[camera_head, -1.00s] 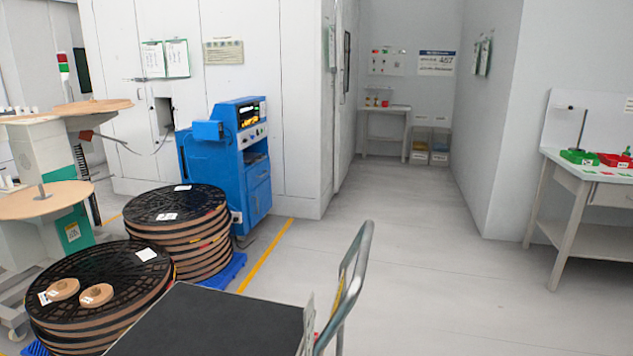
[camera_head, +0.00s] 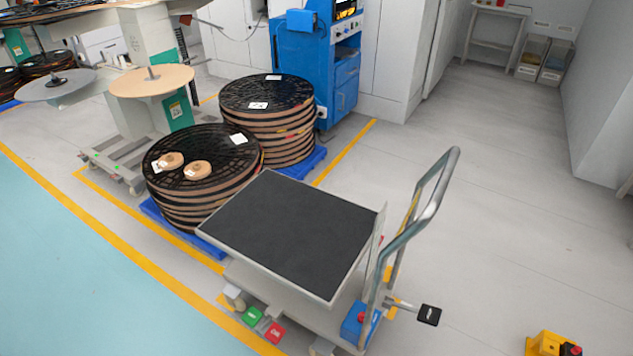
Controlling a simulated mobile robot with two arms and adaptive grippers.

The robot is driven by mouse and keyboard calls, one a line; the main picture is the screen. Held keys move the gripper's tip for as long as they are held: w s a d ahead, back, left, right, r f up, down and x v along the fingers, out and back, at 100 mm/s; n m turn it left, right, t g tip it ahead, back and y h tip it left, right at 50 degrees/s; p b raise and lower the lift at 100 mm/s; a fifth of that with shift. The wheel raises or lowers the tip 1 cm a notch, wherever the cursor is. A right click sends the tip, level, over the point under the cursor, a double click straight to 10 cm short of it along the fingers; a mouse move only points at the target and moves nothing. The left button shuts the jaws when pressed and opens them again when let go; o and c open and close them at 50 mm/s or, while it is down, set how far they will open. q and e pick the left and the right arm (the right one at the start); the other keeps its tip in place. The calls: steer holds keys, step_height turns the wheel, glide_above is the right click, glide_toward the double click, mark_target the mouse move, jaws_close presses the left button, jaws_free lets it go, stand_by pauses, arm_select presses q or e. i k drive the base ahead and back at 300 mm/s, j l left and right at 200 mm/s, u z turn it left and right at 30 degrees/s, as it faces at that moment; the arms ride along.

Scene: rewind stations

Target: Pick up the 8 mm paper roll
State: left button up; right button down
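Two small tan paper rolls lie on top of the front stack of black reels (camera_head: 205,185). The left roll (camera_head: 171,160) has a white label at its lower left side. The right roll (camera_head: 198,170) lies close beside it, a little nearer to me. Their widths cannot be read here, so I cannot tell which one is the 8 mm roll. Neither of my grippers shows in the head view.
A cart with a black top (camera_head: 290,228) and a metal handle (camera_head: 428,205) stands right of the front stack. A second reel stack (camera_head: 268,112) and a blue machine (camera_head: 318,60) stand behind. A rewind station (camera_head: 150,82) is at left.

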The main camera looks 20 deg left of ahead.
mark_target(196, 170)
steer(key=u, duration=1.35)
steer(key=i+j+z, duration=0.15)
steer(key=i+j, duration=0.2)
steer(key=i+j+z, duration=0.15)
steer(key=i+j, duration=0.2)
steer(key=i+j+z, duration=0.15)
steer(key=i+j, duration=0.15)
steer(key=j, duration=0.3)
steer(key=i+j+z, duration=0.15)
steer(key=i+j, duration=0.15)
steer(key=j, duration=0.2)
